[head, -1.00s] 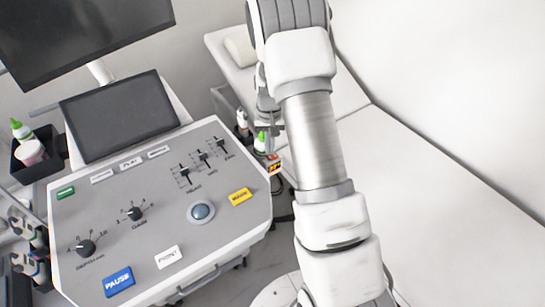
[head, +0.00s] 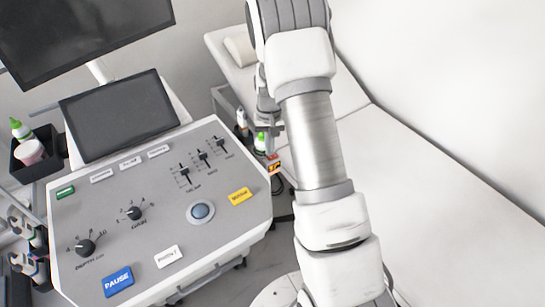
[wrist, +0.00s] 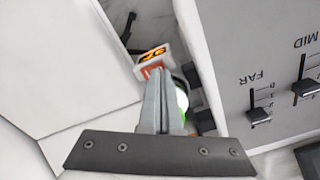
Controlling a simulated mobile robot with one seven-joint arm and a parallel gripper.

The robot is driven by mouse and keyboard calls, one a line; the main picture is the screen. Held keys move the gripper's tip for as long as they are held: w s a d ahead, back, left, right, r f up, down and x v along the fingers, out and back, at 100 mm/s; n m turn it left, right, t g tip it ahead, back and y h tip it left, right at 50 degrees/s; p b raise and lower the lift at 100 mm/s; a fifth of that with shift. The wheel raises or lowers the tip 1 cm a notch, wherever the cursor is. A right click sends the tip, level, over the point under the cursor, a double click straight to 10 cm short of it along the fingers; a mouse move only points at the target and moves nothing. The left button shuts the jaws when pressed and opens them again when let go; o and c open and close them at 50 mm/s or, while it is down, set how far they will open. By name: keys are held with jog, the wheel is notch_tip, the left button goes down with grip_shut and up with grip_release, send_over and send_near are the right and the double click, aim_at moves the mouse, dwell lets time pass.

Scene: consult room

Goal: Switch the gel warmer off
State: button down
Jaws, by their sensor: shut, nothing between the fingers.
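The gel warmer (wrist: 139,66) is a small white unit at the right side of the ultrasound console. Its display shows lit orange in the wrist view, and it also shows small in the head view (head: 273,164). A bottle with a green cap (head: 260,139) stands at it, partly hidden by my fingers in the wrist view. My gripper (wrist: 157,72) is shut and empty. Its fingertips overlap the lower edge of the display face, where a bit of orange-red shows. I cannot tell whether they touch it. The switch itself is not clear to see.
The console panel (head: 165,225) with sliders, knobs and buttons lies left of my arm. A white couch (head: 440,190) fills the right side. A dark holder (head: 40,165) with a bottle and cup is at the far left.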

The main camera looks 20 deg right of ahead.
aim_at(270, 157)
jog(key=shift+f+b, duration=0.5)
jog(key=shift+f, duration=0.3)
dwell(0.4)
jog(key=shift+r+p, duration=2.1)
jog(key=shift+r, duration=1.4)
